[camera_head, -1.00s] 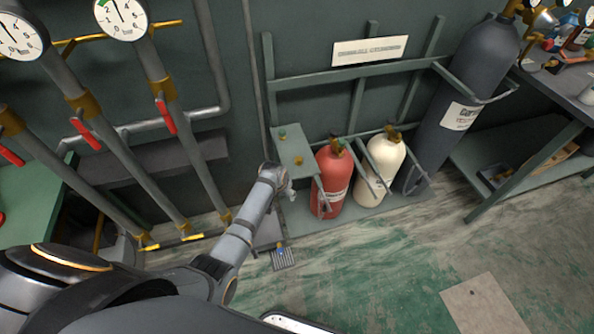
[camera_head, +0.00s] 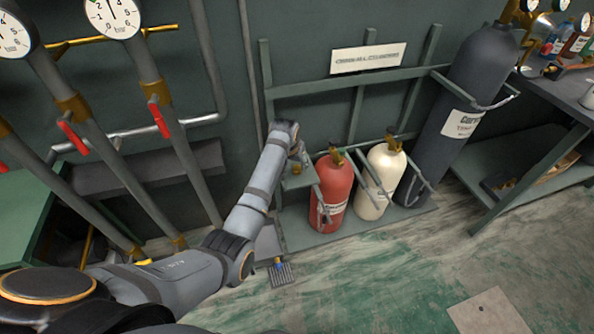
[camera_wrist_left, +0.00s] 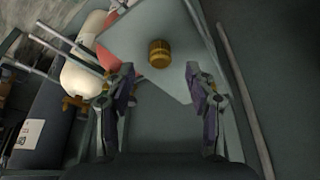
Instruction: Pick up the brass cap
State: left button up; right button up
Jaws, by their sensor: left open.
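The brass cap (camera_wrist_left: 159,53) is a small ribbed golden cylinder on a flat grey shelf (camera_wrist_left: 181,82). In the head view the cap (camera_head: 297,169) shows just below my left gripper (camera_head: 301,152), on the small shelf (camera_head: 300,181) left of the red cylinder. In the left wrist view my left gripper (camera_wrist_left: 160,82) is open, one finger on each side. The cap lies ahead of and between the fingertips, apart from both. In the head view my left wrist hides much of the shelf. My right gripper is in neither view.
The red cylinder (camera_head: 331,190) and the cream cylinder (camera_head: 380,180) stand right of the shelf behind rack bars. A tall dark cylinder (camera_head: 460,110) leans farther right. Pipes with red handles (camera_head: 159,117) are at left.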

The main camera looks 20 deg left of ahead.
aim_at(297, 168)
pick_arm(q)
jog(key=b+x, duration=0.1)
jog(key=x, duration=0.4)
jog(key=shift+s+r, duration=0.1)
jog(key=shift+r, duration=0.05)
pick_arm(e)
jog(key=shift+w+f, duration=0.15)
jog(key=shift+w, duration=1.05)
pick_arm(q)
grip_shut()
